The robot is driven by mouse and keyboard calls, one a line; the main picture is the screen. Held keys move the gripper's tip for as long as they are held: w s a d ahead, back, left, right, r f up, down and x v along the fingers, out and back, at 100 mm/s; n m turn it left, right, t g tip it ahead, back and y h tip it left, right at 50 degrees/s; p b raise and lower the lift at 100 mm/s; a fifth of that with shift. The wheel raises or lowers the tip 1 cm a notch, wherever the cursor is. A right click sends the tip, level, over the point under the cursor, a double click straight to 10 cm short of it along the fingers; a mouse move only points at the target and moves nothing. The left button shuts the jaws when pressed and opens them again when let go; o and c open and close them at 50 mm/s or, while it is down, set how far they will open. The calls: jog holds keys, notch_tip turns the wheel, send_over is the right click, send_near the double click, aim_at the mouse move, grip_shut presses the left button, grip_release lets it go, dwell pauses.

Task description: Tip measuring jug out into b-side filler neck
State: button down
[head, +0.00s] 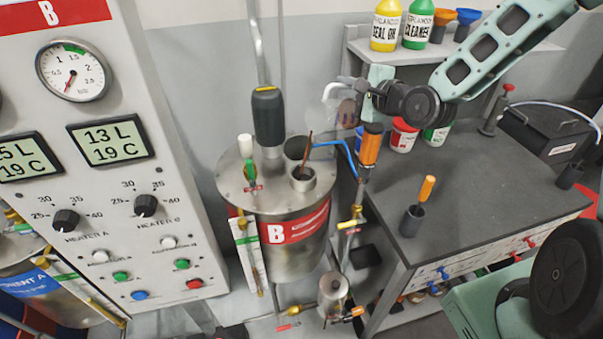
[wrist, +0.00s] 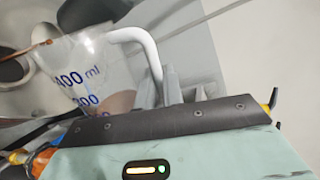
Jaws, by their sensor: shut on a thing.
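The clear measuring jug (head: 345,110) with its white handle is in my gripper (head: 366,88), up and to the right of tank B's lid. The wrist view shows the jug (wrist: 88,65) with blue marks and some brownish liquid low in it. My jaws are shut on its handle side; the fingertips are partly hidden. The open metal filler neck (head: 302,180) stands on the B tank's lid, below and left of the jug. A thin brown streak (head: 308,146) runs down into the neck; I cannot tell whether it is liquid or a rod.
The B tank (head: 290,250) carries a black-topped motor (head: 268,118) and a valve beside the neck. A blue hose and an orange-handled tool (head: 370,145) are close right of it. The control panel is left; the dark bench (head: 480,190) is right.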

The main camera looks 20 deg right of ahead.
jog(key=shift+s+a+n+b, duration=0.25)
jog(key=shift+a+n+b, duration=0.15)
jog(key=shift+a, duration=0.45)
dwell(1.0)
jog(key=shift+s+a+f+n+h+b, duration=0.25)
jog(key=shift+a+n+b, duration=0.25)
jog(key=shift+a+b, duration=0.15)
jog(key=shift+s+a+f+n+h+b, duration=0.1)
jog(key=shift+s+a+n+h+b, duration=0.15)
jog(key=shift+a+n+b, duration=0.35)
dwell(1.8)
jog(key=shift+w+r, duration=0.1)
